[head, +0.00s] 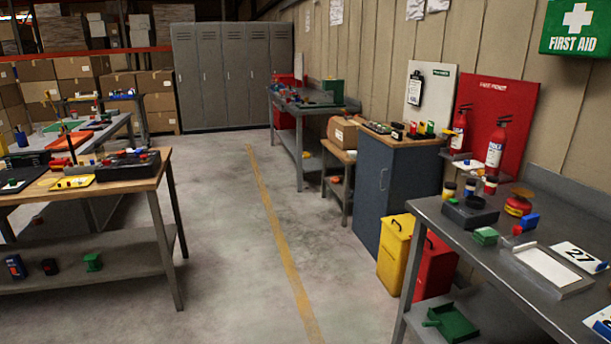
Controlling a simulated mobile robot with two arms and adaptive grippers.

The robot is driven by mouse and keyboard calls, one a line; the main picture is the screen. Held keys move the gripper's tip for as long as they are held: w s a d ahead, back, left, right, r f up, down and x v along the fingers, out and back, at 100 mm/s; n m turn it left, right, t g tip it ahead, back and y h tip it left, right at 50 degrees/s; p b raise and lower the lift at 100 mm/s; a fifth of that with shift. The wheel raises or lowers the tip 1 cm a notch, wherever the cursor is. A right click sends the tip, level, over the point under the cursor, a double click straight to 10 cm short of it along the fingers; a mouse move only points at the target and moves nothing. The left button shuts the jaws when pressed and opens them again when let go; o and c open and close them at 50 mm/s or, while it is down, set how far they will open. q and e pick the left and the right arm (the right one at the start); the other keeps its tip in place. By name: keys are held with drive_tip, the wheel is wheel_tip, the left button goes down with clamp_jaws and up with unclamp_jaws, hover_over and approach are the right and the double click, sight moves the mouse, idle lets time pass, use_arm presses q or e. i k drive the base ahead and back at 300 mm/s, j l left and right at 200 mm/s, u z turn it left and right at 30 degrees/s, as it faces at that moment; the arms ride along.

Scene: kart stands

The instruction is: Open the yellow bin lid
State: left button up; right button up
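The yellow bin (391,259) stands on the floor right of the middle, against the front of the dark blue cabinet. Its yellow lid (397,225) lies over the top and looks shut, with a small dark handle on it. A red bin (434,268) stands close to its right side, partly hidden by the metal table. Neither of my grippers shows in the head view.
A metal table (463,232) with trays and small parts fills the right front. The dark blue cabinet (373,196) stands behind the bins. A wood-topped workbench (150,184) is at the left. The concrete floor (235,262) between is clear, with a yellow line.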

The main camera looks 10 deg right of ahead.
sight(402, 225)
drive_tip(key=i+z, duration=0.15)
drive_tip(key=i, duration=0.9)
drive_tip(key=i+j+z, duration=0.15)
drive_tip(key=i, duration=0.85)
